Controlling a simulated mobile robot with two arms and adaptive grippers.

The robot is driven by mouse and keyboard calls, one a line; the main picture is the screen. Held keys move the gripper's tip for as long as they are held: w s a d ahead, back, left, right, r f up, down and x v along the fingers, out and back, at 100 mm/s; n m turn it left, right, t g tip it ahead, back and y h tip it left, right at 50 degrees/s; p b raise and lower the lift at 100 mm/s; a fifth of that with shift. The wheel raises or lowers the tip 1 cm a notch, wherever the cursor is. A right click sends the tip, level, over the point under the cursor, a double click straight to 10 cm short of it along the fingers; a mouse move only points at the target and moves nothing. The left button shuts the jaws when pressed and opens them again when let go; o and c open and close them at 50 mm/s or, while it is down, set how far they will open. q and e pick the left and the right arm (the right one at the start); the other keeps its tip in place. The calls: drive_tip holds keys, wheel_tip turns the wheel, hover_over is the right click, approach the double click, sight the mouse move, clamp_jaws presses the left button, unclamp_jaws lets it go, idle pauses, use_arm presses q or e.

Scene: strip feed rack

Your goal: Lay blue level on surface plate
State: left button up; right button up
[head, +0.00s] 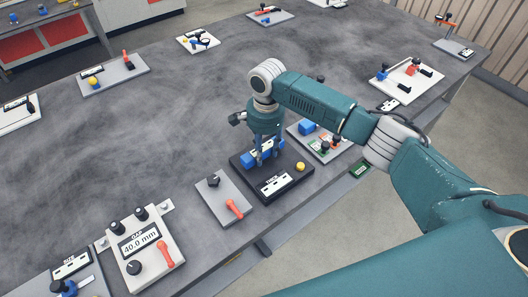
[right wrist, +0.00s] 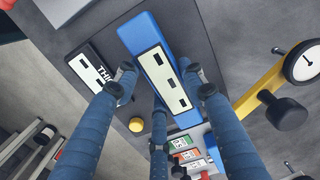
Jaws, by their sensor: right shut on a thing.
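The blue level (head: 249,158) is a long blue bar with a white, black-marked face; in the right wrist view (right wrist: 138,32) it runs between my fingers. My right gripper (head: 267,158) points down and is shut on it near its middle. The level is at the back part of a dark plate (head: 241,171) that carries a white-marked label (head: 275,184) and a yellow knob (head: 300,167). My fingers hide part of the level, and I cannot tell whether its underside touches the plate. My left gripper is not in view.
A pale tray (head: 343,148) with cards and a blue block (head: 307,127) lies close on the right. A grey panel with a red-handled lever (head: 235,208) is close on the left. A dial gauge (right wrist: 303,62) shows in the right wrist view. The table's middle (head: 160,130) is clear.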

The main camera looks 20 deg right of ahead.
sight(265, 149)
drive_tip(key=shift+f, duration=0.85)
drive_tip(key=o, duration=1.5)
drive_tip(key=shift+f, duration=0.1)
drive_tip(key=shift+c, duration=0.2)
wheel_tip(265, 149, up, 11)
drive_tip(key=b, duration=0.3)
drive_tip(key=shift+w+d, duration=0.1)
drive_tip(key=shift+d, duration=0.05)
drive_tip(key=shift+r, duration=0.65)
